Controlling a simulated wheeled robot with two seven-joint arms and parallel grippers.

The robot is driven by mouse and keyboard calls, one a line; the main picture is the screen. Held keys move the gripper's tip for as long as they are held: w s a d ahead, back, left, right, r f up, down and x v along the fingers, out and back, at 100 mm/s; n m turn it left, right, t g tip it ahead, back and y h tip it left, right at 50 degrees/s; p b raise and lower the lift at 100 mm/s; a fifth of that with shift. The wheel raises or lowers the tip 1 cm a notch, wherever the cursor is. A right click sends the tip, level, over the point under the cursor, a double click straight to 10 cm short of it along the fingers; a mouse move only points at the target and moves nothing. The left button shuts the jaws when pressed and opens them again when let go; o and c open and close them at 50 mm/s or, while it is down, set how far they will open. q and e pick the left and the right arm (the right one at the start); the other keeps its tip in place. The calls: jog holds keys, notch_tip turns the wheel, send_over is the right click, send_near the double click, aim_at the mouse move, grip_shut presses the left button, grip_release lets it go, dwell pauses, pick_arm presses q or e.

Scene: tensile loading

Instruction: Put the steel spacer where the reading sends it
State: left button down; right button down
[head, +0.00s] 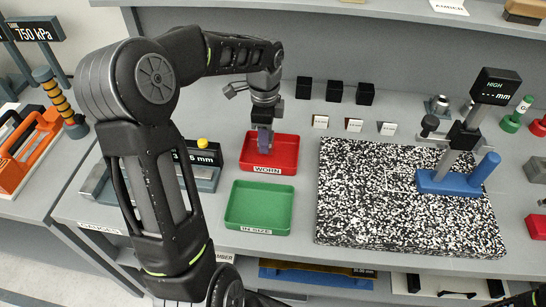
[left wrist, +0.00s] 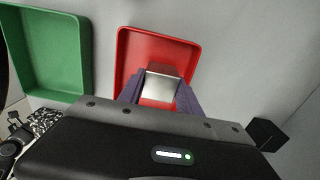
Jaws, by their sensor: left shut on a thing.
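My left gripper (head: 264,146) points down over the red tray (head: 285,158), which is labelled WORN. In the left wrist view its purple fingers (left wrist: 159,92) are shut on the steel spacer (left wrist: 160,88), a shiny silver block, with the red tray (left wrist: 135,48) behind it. In the head view the fingers hide the spacer, and I cannot tell whether it touches the tray floor. The green tray (head: 258,205), labelled IN SIZE, is empty. A display (head: 203,158) is partly covered by my left arm; only "6 mm" reads clearly. My right gripper is not in view.
A speckled plate (head: 350,205) carries a blue-based gauge stand (head: 445,182) whose display (head: 495,87) reads HIGH and dashes. Black blocks (head: 334,91) and small white labels stand behind. A bench at left holds orange parts and a 750 kPa display (head: 35,31).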

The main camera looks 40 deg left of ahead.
pick_arm(q)
jog(key=c, duration=0.7)
grip_release()
jog(key=shift+c, duration=0.2)
jog(key=shift+f, duration=0.1)
jog(key=shift+r, duration=0.6)
notch_tip(320, 180, up, 7)
jog(key=shift+f+b, duration=0.1)
jog(key=shift+b, duration=0.3)
